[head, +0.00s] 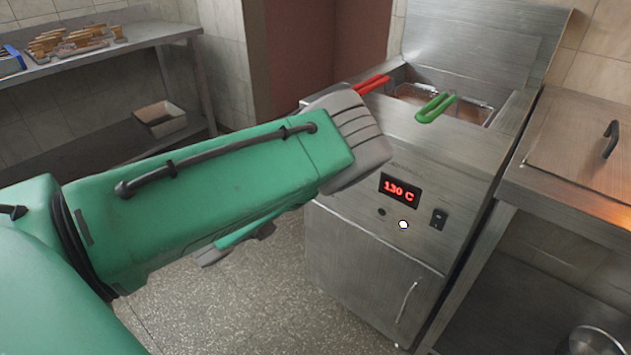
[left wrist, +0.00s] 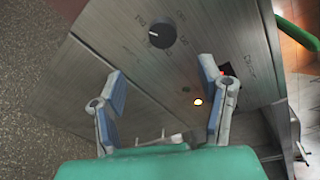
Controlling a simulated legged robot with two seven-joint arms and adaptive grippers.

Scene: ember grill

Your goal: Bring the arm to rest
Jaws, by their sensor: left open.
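My left arm reaches in from the left in the head view, in front of the steel fryer (head: 375,270). Its fingers are hidden there behind my own arm. In the left wrist view my left gripper (left wrist: 160,74) has its two fingers spread apart with nothing between them. The fryer's front panel (left wrist: 150,75) lies beyond the fingers, with a black knob (left wrist: 162,35) above the gap and a lit button (left wrist: 198,102) by the right finger. Whether the fingers touch the panel cannot be told. My right gripper is not in view.
The fryer's display (head: 400,190) reads 130 C. A red handle (head: 372,84) and a green handle (head: 435,107) stick out over the fryer's top. A steel shelf (head: 150,33) with food stands at the left, and a steel counter (head: 575,190) at the right. Speckled floor lies below my arm.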

